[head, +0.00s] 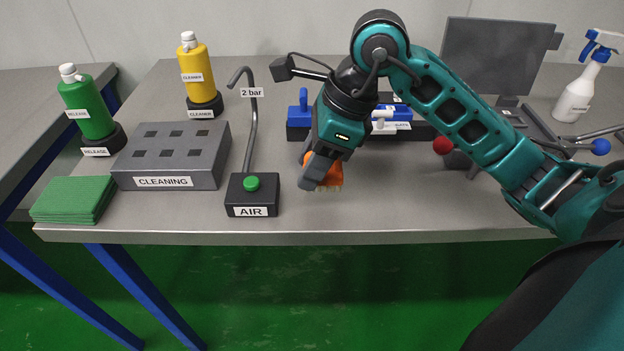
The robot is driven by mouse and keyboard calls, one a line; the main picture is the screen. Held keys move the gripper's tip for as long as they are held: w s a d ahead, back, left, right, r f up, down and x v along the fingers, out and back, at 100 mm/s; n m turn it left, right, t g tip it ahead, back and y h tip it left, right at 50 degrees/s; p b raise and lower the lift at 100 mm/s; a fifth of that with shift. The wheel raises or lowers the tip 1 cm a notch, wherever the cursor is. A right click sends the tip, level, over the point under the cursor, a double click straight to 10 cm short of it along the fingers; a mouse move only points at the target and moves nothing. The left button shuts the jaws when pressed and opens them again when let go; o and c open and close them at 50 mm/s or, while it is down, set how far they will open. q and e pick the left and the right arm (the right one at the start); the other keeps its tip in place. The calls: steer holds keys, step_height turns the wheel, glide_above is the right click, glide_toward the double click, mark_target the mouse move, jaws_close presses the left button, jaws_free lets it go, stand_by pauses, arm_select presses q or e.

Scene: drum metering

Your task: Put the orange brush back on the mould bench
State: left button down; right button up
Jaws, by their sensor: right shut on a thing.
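The orange brush (333,180) is in my right gripper (318,172), which is shut on it. The brush hangs with its pale bristles downward over the front part of the grey mould bench (400,215), to the right of the AIR box. I cannot tell whether the bristles touch the bench top. The gripper's fingers hide part of the brush. My left gripper is not in view.
The black AIR box (252,208) with a green button, the CLEANING block (172,170) and green cloths (75,199) stand to the left. Bottles of green (88,108) and yellow (197,70) stand behind. A blue-handled device (395,118) sits behind my gripper.

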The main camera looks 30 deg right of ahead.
step_height(320, 180, down, 3)
steer(key=shift+r, duration=0.1)
steer(key=shift+f, duration=0.35)
steer(key=shift+f+b, duration=0.1)
steer(key=shift+b, duration=0.3)
steer(key=o, duration=0.6)
steer(key=shift+f, duration=0.1)
steer(key=o, duration=0.5)
